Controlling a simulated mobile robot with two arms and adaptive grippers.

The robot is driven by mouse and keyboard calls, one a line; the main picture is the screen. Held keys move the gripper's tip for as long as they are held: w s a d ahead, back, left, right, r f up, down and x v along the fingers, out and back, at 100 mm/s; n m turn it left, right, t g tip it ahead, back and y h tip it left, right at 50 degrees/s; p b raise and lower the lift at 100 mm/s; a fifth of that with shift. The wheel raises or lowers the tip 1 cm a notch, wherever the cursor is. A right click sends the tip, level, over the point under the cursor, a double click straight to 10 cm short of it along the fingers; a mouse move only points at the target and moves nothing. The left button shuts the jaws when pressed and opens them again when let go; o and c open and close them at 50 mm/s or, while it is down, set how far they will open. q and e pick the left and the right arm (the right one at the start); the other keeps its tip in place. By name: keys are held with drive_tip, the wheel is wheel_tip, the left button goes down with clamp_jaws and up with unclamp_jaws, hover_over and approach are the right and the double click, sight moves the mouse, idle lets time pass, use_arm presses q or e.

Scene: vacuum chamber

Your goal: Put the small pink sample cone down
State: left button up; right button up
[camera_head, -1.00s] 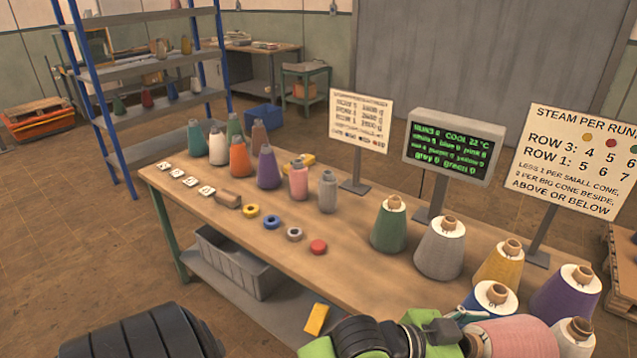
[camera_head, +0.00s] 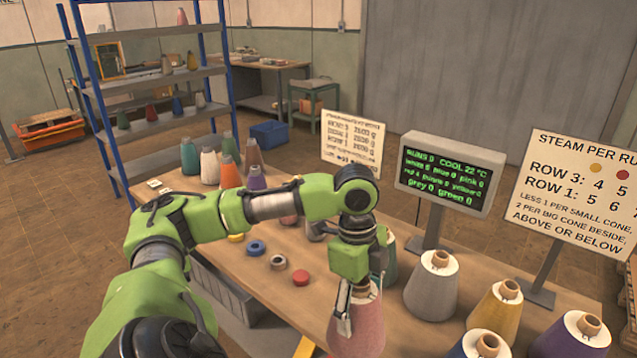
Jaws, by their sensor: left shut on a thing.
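My left gripper (camera_head: 350,289) points down and is shut on the upper part of a pink cone (camera_head: 358,328). The cone is roughly upright near the table's front edge, at the bottom middle. I cannot tell whether its base touches the table (camera_head: 251,293). Its size is hard to judge so near the camera. My right gripper is out of view.
Big cones in grey (camera_head: 432,287), yellow (camera_head: 494,312) and purple (camera_head: 575,338) stand to the right. A screen (camera_head: 450,175) and sign boards stand behind. Small cones line the back left.

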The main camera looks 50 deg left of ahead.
use_arm(q)
drive_tip(key=shift+a+r, duration=0.55)
drive_tip(key=shift+a, duration=0.1)
drive_tip(key=shift+w+d, duration=0.15)
drive_tip(key=w, duration=0.1)
drive_tip(key=w+d+f+p, duration=0.1)
drive_tip(key=w, duration=0.2)
drive_tip(key=shift+d+f+p, duration=0.3)
drive_tip(key=shift+f+p, duration=0.05)
drive_tip(key=shift+p, duration=0.05)
drive_tip(key=w+d+f+p, duration=0.2)
drive_tip(key=w+f+p, duration=0.1)
drive_tip(key=w+f, duration=0.5)
wheel_tip(320, 180, down, 3)
drive_tip(key=shift+w+d+f+p, duration=0.1)
drive_tip(key=shift+w+d+p, duration=0.2)
drive_tip(key=shift+d+p, duration=0.1)
drive_tip(key=o, duration=1.2)
drive_tip(key=shift+s, duration=0.1)
drive_tip(key=shift+c, duration=0.2)
drive_tip(key=o, duration=0.4)
drive_tip(key=shift+f, duration=0.1)
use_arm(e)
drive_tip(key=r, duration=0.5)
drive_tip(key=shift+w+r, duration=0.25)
